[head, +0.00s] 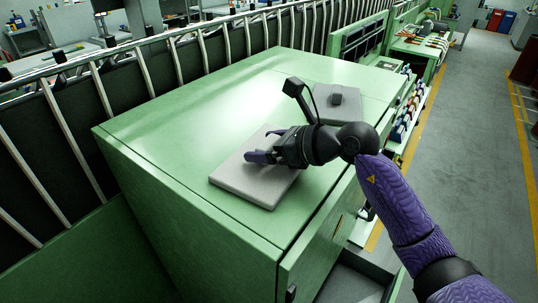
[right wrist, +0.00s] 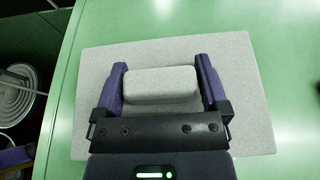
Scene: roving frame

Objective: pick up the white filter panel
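The white filter panel (head: 247,187) is a flat, pale slab lying on the green cabinet top in the head view. In the right wrist view the panel (right wrist: 258,120) fills the middle, with a raised block-shaped handle (right wrist: 160,84) on it. My right gripper (head: 263,146) is over the panel. In the right wrist view my right gripper (right wrist: 161,78) has its fingers wide apart, one on each side of the handle. I cannot tell whether they touch it. Part of the panel is hidden under the gripper. My left gripper is not in view.
The green cabinet (head: 180,120) has bare room left of and behind the panel. A grey plate with a dark knob (head: 337,98) lies behind my right wrist. A railing (head: 140,70) runs along the far side. An open drawer (head: 352,283) is below.

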